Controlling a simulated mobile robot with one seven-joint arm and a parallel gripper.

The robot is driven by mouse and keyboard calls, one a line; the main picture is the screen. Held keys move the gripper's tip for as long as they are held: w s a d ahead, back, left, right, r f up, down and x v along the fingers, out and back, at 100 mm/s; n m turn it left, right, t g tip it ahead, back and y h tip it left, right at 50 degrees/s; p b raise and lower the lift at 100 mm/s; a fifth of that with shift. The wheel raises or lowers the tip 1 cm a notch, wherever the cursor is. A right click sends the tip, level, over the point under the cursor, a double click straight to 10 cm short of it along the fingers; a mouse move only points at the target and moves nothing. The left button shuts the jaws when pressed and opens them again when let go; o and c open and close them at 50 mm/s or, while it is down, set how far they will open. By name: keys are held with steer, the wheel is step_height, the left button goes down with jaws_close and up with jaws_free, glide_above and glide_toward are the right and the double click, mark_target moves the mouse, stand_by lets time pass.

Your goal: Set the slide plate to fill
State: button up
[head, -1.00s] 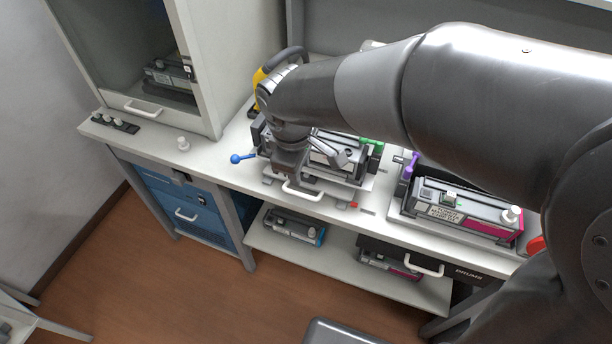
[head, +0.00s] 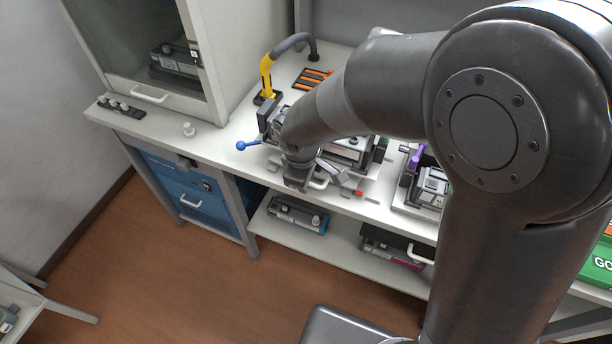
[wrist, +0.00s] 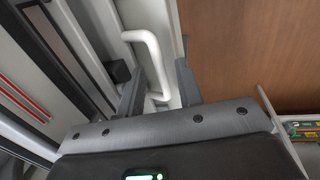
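The slide plate (head: 371,184) is a pale plate at the front of the fixture on the bench. A white bar handle (head: 319,184) is on its front edge, partly covered by my gripper (head: 297,187). In the wrist view, my gripper (wrist: 160,75) is open, its two dark fingers apart. The white handle (wrist: 152,50) runs between and just beyond the fingers; I cannot tell whether they touch it. A grey cartridge (head: 350,150) sits in the fixture, partly hidden by my arm. A small red marker (head: 359,191) is at the front edge beside the plate.
A blue-knobbed lever (head: 241,145) sticks out left of the fixture. A yellow and black hose nozzle (head: 266,78) stands behind. A second station with a purple part (head: 416,158) is to the right. Cartridges (head: 297,214) lie on the shelf below.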

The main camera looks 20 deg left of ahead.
steer(key=shift+c, duration=0.3)
jaws_close()
steer(key=shift+w, duration=0.1)
steer(key=w, duration=1.4)
steer(key=shift+w+r, duration=0.15)
steer(key=shift+o, duration=0.3)
jaws_free()
